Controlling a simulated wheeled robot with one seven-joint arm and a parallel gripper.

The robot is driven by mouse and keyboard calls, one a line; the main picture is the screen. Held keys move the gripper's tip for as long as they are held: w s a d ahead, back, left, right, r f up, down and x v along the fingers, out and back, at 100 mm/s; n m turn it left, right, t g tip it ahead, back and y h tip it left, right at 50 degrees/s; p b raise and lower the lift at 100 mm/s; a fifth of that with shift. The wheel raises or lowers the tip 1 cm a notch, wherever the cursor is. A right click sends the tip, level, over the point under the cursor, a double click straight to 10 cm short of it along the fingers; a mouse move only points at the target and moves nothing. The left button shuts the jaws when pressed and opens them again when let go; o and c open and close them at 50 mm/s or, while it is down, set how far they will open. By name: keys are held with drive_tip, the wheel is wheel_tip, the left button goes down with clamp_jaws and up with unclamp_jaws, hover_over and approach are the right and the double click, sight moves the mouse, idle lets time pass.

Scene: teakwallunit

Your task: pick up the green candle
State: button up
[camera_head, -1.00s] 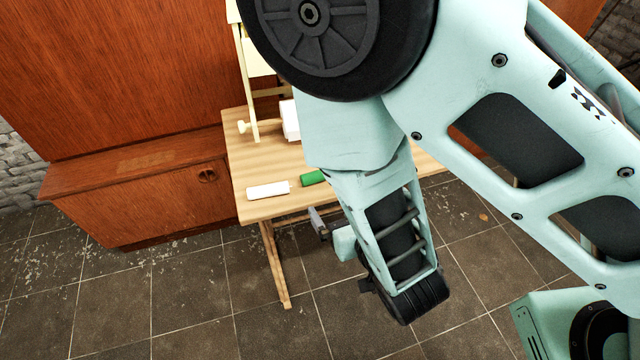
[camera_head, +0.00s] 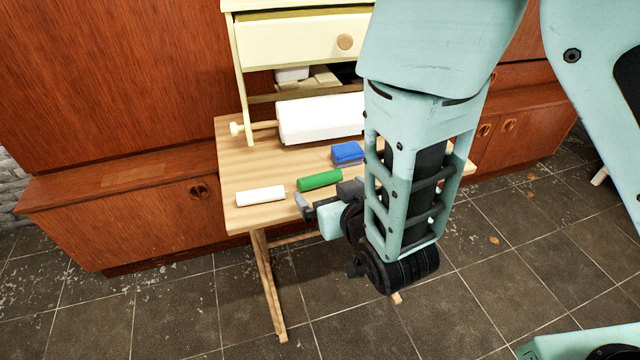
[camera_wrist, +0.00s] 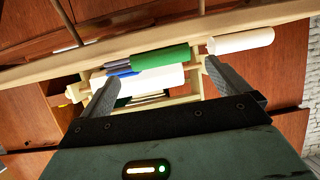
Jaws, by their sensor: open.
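The green candle (camera_head: 320,180) is a short cylinder lying on its side near the front edge of the wooden table. In the wrist view the green candle (camera_wrist: 160,57) shows beyond my fingertips, roughly between them. My gripper (camera_head: 326,196) is open and empty at the table's front edge, close in front of the candle. Both fingers of my gripper (camera_wrist: 160,76) show in the wrist view, apart from each other. I see no clear contact with the candle.
A white cylinder (camera_head: 260,196) lies just left of the candle; it also shows in the wrist view (camera_wrist: 240,40). A blue block-like item (camera_head: 347,153) lies behind right. A large white roll (camera_head: 320,118) and a cream drawer unit (camera_head: 300,42) stand at the table's (camera_head: 240,160) back.

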sight(322, 180)
drive_tip(key=shift+r+x, duration=0.2)
drive_tip(key=shift+x, duration=2.5)
drive_tip(key=shift+w, duration=0.1)
drive_tip(key=c, duration=0.9)
